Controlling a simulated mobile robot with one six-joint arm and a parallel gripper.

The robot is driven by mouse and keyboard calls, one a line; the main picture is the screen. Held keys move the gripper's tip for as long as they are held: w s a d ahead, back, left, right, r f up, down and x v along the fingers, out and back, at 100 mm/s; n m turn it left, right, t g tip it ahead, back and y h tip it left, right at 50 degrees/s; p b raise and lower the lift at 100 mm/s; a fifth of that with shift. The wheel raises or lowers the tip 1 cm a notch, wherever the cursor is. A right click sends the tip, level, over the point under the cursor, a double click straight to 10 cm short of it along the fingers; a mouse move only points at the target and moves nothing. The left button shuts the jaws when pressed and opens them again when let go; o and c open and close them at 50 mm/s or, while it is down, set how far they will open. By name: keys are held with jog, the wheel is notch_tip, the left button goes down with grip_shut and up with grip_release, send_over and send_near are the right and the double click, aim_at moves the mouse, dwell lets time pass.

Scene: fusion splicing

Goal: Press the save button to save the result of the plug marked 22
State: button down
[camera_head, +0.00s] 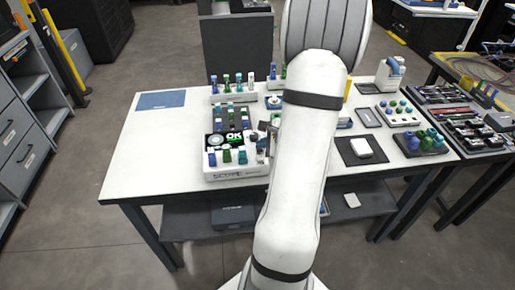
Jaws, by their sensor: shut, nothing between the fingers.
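A white scope device (236,173) stands at the front of the white table, left of my arm. Its dark screen (222,141) shows a green OK and a round pale picture. A row of blue and green plugs (227,156) stands along the device's front. The markings are too small to read, so I cannot tell which plug is 22. I cannot make out the save button. My gripper (268,140) is partly visible as a dark shape at the device's right side, close to the screen. It is shut and empty. My arm hides what lies behind it.
Behind the device stand a dark rack (231,117) and white racks with more plugs. A blue mat (161,100) lies at the far left. Right of my arm are a black mat (349,156) with a white box and more plug trays. The table's left front is clear.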

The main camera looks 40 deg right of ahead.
aim_at(262, 150)
jog(key=shift+r, duration=0.15)
jog(key=shift+r+p, duration=0.5)
jog(key=shift+r, duration=0.25)
notch_tip(262, 150, up, 5)
jog(key=p, duration=0.3)
dwell(0.9)
